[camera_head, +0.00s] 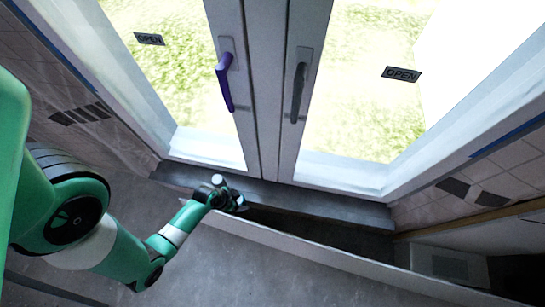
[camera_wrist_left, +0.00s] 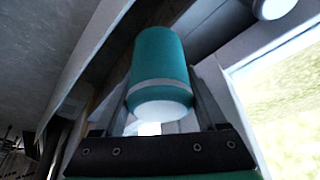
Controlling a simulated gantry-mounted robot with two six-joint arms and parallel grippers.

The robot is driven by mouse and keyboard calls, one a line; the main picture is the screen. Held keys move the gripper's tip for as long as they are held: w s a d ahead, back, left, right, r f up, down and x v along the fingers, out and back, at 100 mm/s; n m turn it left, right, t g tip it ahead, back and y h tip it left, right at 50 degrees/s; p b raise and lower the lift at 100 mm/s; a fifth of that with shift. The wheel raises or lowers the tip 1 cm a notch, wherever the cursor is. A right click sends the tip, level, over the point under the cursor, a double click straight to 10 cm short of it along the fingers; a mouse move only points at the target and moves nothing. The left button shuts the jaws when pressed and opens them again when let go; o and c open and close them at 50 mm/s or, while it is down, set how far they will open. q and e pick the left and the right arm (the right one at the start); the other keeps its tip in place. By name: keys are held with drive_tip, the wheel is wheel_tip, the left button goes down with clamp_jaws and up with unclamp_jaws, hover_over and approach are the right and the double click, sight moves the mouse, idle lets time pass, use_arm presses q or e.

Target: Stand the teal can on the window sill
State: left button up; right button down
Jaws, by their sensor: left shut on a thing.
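The teal can (camera_wrist_left: 158,62) fills the middle of the left wrist view, with a pale band and a white end facing the camera. My left gripper (camera_head: 236,199) is shut on it, one finger on each side. In the head view the gripper is at the near edge of the grey window sill (camera_head: 320,204), below the left window. The can cannot be made out clearly there, and whether it touches the sill cannot be told. My right gripper is not in view.
A purple handle (camera_head: 225,82) and a dark handle (camera_head: 298,92) sit on the two window frames. A long pale panel edge (camera_head: 330,257) and a dark gap lie in front of the sill. The sill right of the gripper looks clear. A white round thing (camera_wrist_left: 272,8) shows at top right in the wrist view.

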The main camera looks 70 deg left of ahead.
use_arm(q)
drive_tip(key=w+a+f+b, duration=0.1)
drive_tip(key=w+f+b, duration=0.2)
drive_tip(key=w, duration=0.1)
drive_tip(key=w+a+f+b, duration=0.1)
drive_tip(key=w+f+b, duration=0.2)
drive_tip(key=w, duration=0.1)
drive_tip(key=w+a+f+b, duration=0.2)
drive_tip(key=w+f+b, duration=0.1)
drive_tip(key=w, duration=0.1)
drive_tip(key=shift+w, duration=0.2)
drive_tip(key=b+x, duration=0.3)
drive_tip(key=x, duration=0.1)
drive_tip(key=shift+s+f+b, duration=0.2)
drive_tip(key=shift+b, duration=0.2)
drive_tip(key=shift+s+r, duration=0.1)
drive_tip(key=shift+s, duration=0.05)
drive_tip(key=o, duration=1.5)
drive_tip(key=shift+o, duration=0.2)
